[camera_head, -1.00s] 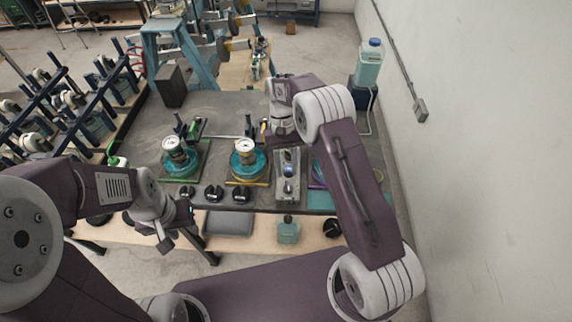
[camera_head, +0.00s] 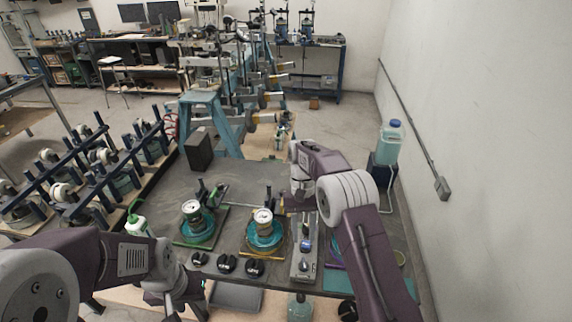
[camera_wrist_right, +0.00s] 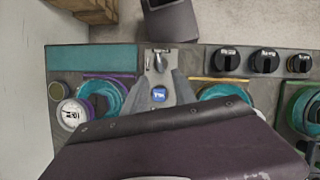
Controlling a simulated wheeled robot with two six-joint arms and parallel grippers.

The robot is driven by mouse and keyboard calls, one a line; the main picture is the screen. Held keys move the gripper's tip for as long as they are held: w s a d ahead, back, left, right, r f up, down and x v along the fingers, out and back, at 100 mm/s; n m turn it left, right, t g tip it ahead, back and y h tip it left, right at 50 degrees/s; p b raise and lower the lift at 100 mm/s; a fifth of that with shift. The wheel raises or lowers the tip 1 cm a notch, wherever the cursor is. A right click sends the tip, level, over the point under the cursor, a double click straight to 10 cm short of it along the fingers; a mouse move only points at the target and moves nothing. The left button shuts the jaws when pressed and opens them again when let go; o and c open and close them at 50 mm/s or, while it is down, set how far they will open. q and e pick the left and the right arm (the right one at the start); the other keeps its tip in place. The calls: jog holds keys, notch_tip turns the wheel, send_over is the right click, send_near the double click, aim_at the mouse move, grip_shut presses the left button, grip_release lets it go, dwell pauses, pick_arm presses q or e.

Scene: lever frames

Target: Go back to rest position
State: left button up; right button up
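My left gripper (camera_head: 187,302) is low at the bench's front edge in the head view, left of centre. It holds nothing that I can see, and its fingers are too small and dark to judge. My right arm (camera_head: 345,190) reaches over the right part of the bench and bends back at the elbow. Its wrist end (camera_head: 300,190) hangs above the bench near a grey lever unit (camera_head: 304,248); the fingers are hidden or unclear.
A blue-capped bottle (camera_head: 390,140) stands at the back right, near a wall. A black box (camera_head: 199,150) stands at the back left.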

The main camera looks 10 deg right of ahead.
jog(key=s+d+r+t+b, duration=0.2)
jog(key=s+d+r, duration=0.2)
jog(key=s+r, duration=0.35)
jog(key=s+d+f+t, duration=0.1)
jog(key=s+f+t, duration=0.2)
jog(key=s+f, duration=0.5)
jog(key=shift+s+d+f+t, duration=0.25)
jog(key=shift+s+d+t, duration=0.05)
jog(key=shift+s, duration=0.6)
jog(key=shift+s, duration=0.15)
